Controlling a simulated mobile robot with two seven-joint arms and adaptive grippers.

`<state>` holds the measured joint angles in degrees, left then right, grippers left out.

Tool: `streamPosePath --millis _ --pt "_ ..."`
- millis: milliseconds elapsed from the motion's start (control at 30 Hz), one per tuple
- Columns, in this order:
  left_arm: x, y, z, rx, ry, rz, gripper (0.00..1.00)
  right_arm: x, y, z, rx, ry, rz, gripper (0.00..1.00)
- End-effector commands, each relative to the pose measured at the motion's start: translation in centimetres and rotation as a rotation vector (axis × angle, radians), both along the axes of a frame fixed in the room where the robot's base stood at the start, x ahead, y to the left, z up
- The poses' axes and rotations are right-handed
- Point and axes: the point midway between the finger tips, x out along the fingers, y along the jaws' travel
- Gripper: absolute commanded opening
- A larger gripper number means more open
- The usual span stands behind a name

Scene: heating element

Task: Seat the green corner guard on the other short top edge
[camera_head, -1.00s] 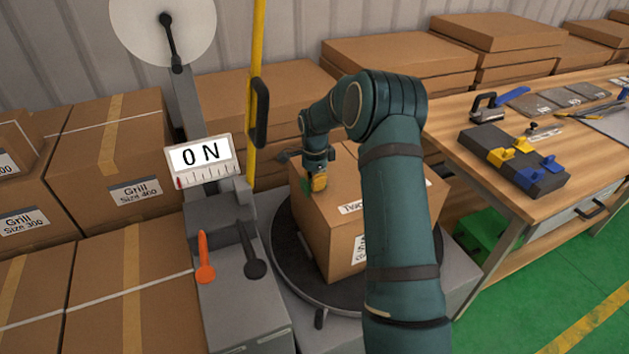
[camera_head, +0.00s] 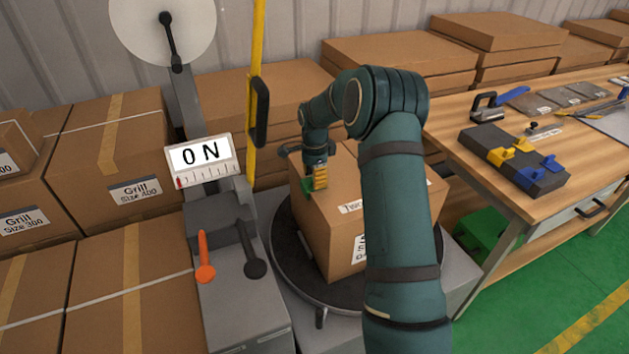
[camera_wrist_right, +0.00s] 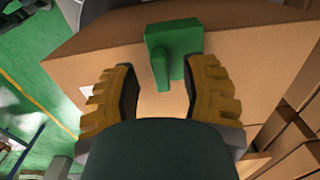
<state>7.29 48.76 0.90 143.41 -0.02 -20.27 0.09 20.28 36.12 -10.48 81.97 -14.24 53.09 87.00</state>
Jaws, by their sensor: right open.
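The green corner guard (camera_head: 309,187) sits on the left top edge of the cardboard box (camera_head: 325,235) on the turntable. In the right wrist view the guard (camera_wrist_right: 178,45) straddles the box edge, with one part on the top and one against the side (camera_wrist_right: 240,85). My right gripper (camera_head: 318,180) is just beside the guard. In the right wrist view the yellow-padded fingers of this gripper (camera_wrist_right: 160,80) are spread apart and empty, with the guard slightly beyond their tips. My arm hides part of the box's right side and top. My left gripper is not in view.
The box stands on a dark round turntable (camera_head: 285,255). A yellow upright post (camera_head: 256,125) and a machine with orange and black levers (camera_head: 228,245) stand close on the left. A workbench (camera_head: 470,155) with tools and a dark block is on the right.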

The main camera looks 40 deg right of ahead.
Motion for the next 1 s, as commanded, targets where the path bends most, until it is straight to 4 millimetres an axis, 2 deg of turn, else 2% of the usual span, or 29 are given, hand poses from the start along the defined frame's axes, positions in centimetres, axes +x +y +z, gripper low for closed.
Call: streamPosePath --millis 300,500,700,1000 --pt "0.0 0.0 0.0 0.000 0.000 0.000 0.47 0.1 0.0 6.6 -0.002 -0.005 0.001 0.44" --pt "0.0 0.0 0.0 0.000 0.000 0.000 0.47 0.0 0.1 9.3 -0.001 -0.003 0.002 0.44" --pt "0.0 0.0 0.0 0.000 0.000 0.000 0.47 -0.1 0.1 10.2 0.001 0.000 0.001 0.44" --pt "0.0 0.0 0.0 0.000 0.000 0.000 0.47 -0.1 0.1 10.2 0.001 0.000 0.001 0.44"
